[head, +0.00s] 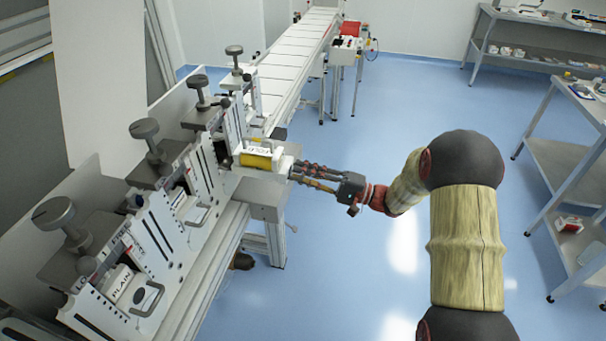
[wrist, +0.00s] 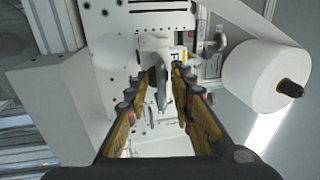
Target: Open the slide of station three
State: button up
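A row of stations lines the white machine at the left of the head view, each with a dark knob on top. The third from the near end has its dark knob (head: 200,88) toward the back of the row. A white block with a yellow band and a printed label (head: 257,157) juts out beside it. My gripper (head: 297,172) is at this block's right end. In the wrist view my gripper (wrist: 167,78) has its fingers apart, with a pale grey curved handle (wrist: 161,92) between them. Whether a finger touches the handle is unclear.
A white roll on a dark core (wrist: 262,78) is close on the right in the wrist view. The nearest station (head: 118,283) bears a PLAIN label. A conveyor (head: 285,62) runs to the back. Blue floor (head: 385,120) is clear; grey shelving (head: 570,150) stands right.

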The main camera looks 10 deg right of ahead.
jog(key=shift+d, duration=0.1)
jog(key=v, duration=1.1)
jog(key=shift+d, duration=0.4)
jog(key=shift+s+f, duration=0.1)
